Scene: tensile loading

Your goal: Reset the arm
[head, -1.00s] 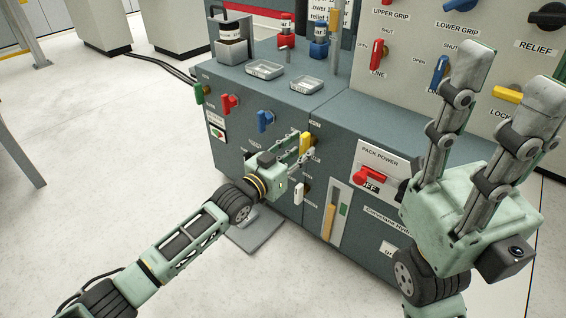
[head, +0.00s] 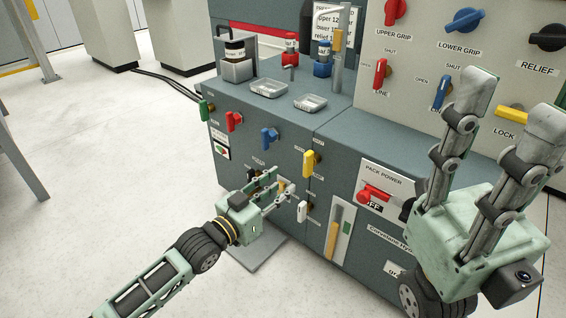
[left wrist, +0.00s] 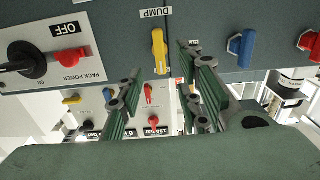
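My left gripper (head: 282,190) is open and empty, in front of the teal cabinet's face. It is below and left of the yellow handle (head: 309,163), which points up and down. In the left wrist view the open fingers (left wrist: 158,60) show with the yellow handle (left wrist: 159,50), marked DUMP, beyond them; that view is upside down. No handle is seen held. A white handle (head: 302,211) is close to the right of the left fingertips. My right gripper (head: 510,100) is raised at the right, its two fingers apart and pointing up, with nothing between them.
The cabinet front also carries a green handle (head: 206,110), a red handle (head: 234,121), a blue handle (head: 268,138) and a red pack power knob (head: 374,193) at OFF. Two trays (head: 269,87) stand on top. The grey valve panel (head: 420,50) rises behind.

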